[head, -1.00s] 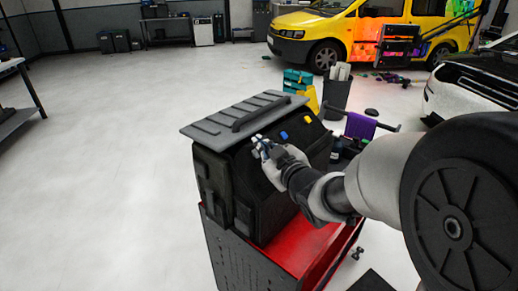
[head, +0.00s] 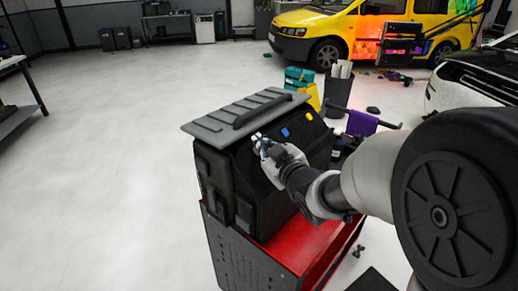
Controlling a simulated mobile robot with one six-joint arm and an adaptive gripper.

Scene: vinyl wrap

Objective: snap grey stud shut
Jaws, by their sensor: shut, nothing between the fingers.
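A black tool bag (head: 268,195) with a grey ribbed lid (head: 215,125) stands on a red cart. Its sloped front carries a blue stud tab (head: 284,132) and a yellow stud tab (head: 309,117). My gripper (head: 258,141) is at the left part of this front, just below the lid's edge and left of the blue tab. Its fingers are shut with nothing held. I cannot pick out the grey stud clearly; the fingertips cover the spot left of the blue tab. I cannot tell whether they touch the bag.
The red cart (head: 290,243) has open room on its right side. A purple roll on a stand (head: 362,122), a dark bin with white rolls (head: 337,95) and a yellow van (head: 375,28) are behind. The floor at left (head: 100,190) is clear.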

